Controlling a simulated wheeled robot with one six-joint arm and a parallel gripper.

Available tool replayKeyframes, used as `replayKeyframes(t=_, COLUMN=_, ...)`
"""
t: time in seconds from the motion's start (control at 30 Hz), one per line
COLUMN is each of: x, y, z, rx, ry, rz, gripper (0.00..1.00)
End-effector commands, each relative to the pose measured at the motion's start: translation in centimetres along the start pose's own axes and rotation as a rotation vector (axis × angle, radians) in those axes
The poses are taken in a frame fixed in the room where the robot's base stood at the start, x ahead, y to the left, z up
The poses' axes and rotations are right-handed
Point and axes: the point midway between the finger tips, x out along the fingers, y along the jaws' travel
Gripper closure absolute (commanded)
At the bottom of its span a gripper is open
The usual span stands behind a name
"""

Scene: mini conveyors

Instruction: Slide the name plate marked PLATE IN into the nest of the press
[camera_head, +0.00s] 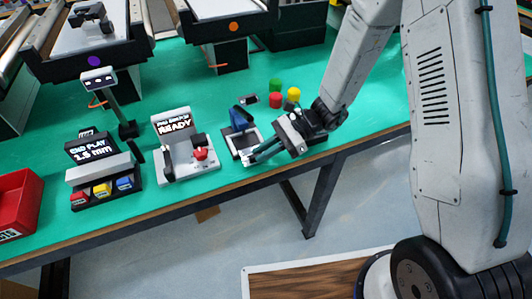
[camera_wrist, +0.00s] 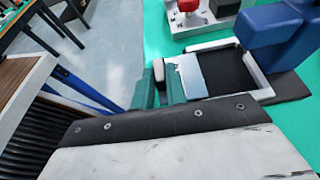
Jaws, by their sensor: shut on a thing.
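The press (camera_head: 240,130) has a blue upper part and a pale-rimmed base, and stands near the table's front edge. In the wrist view its blue block (camera_wrist: 270,35) is at the upper right, over a dark bed with a white frame (camera_wrist: 262,82), which looks like the nest. A thin pale blue-grey plate (camera_wrist: 190,74) lies flat at the open left end of this bed, partly over it. No lettering is readable on it. My gripper (camera_head: 255,156) reaches in from the right; its teal fingers (camera_wrist: 160,88) are shut at the plate's near edge. The exact contact is hidden.
Green, red and yellow cylinders (camera_head: 276,99) stand behind my gripper. A white station with a READY screen (camera_head: 174,122) and a red button is left of the press. Farther left are an END PLAY display (camera_head: 92,148) and a red bin (camera_head: 18,200). The table's front edge is close.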

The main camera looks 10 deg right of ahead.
Motion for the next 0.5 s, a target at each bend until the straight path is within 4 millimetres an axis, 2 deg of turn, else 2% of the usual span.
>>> replayKeyframes(t=0.5, x=0.1, y=-3.1, z=-0.1, rx=-0.002, ry=0.000, rz=0.001, gripper=1.00)
